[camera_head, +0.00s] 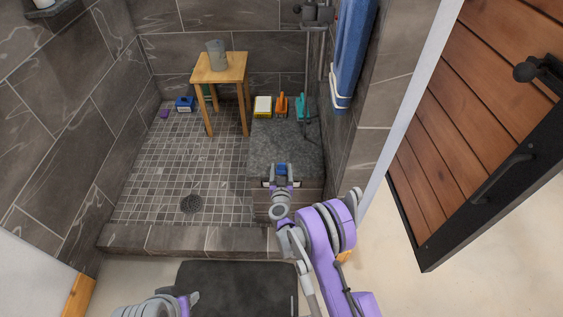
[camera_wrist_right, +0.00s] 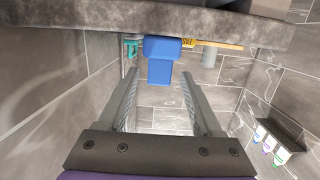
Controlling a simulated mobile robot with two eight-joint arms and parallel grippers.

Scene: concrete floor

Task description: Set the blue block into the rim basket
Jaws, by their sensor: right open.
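The blue block (camera_head: 282,169) shows at the near end of the grey stone bench, between the fingers of my right gripper (camera_head: 282,174). In the right wrist view the blue block (camera_wrist_right: 161,60) lies ahead of and between my right gripper's spread fingers (camera_wrist_right: 160,76). Gaps show on both sides of it. My left gripper (camera_head: 190,301) is only partly in view at the bottom edge, and its jaws are unclear. I cannot make out for certain which object is the rim basket.
The stone bench (camera_head: 283,143) carries a yellow-and-white item (camera_head: 262,107), an orange item (camera_head: 282,105) and a teal item (camera_head: 301,108). A wooden stool (camera_head: 220,68) holds a grey cup (camera_head: 216,55). A blue box (camera_head: 185,104) sits on the tiled floor. A wooden door (camera_head: 480,110) stands right.

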